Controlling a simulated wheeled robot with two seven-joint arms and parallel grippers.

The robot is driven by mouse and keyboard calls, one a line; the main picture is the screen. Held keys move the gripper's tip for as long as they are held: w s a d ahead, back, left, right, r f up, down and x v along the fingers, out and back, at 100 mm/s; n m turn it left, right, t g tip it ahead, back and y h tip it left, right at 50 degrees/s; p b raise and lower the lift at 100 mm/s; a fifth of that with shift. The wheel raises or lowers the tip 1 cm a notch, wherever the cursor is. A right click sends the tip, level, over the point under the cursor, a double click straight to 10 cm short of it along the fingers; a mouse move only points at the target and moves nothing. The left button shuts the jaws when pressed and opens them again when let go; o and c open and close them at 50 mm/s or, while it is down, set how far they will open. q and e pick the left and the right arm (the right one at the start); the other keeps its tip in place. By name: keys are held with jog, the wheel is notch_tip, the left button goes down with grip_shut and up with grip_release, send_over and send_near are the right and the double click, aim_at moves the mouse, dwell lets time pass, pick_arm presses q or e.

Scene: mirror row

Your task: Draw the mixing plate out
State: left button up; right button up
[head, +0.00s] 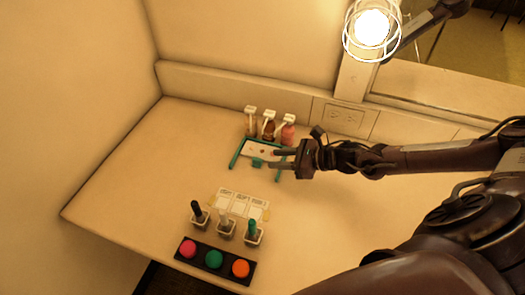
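The mixing plate (262,149) looks like a flat white plate with a small dark spot. It lies in a teal frame (236,153) in front of the bottles, with a teal tab (257,163) at its front edge. My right gripper (272,159) reaches in from the right, its fingers apart and pointing left, over the right part of the plate and frame. The tips are close to the tab. I cannot tell whether they touch anything. My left gripper is out of view.
Pump bottles (269,128) stand just behind the frame. In front are a white palette card (240,204), holders with brushes (226,226) and a dark tray (250,279) of coloured pots. A lit caged lamp (372,28) is at upper right. The left tabletop (145,170) is clear.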

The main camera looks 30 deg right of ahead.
aim_at(258, 159)
jog(key=x, duration=0.6)
jog(key=shift+p, duration=0.4)
jog(key=shift+c, duration=0.4)
grip_shut()
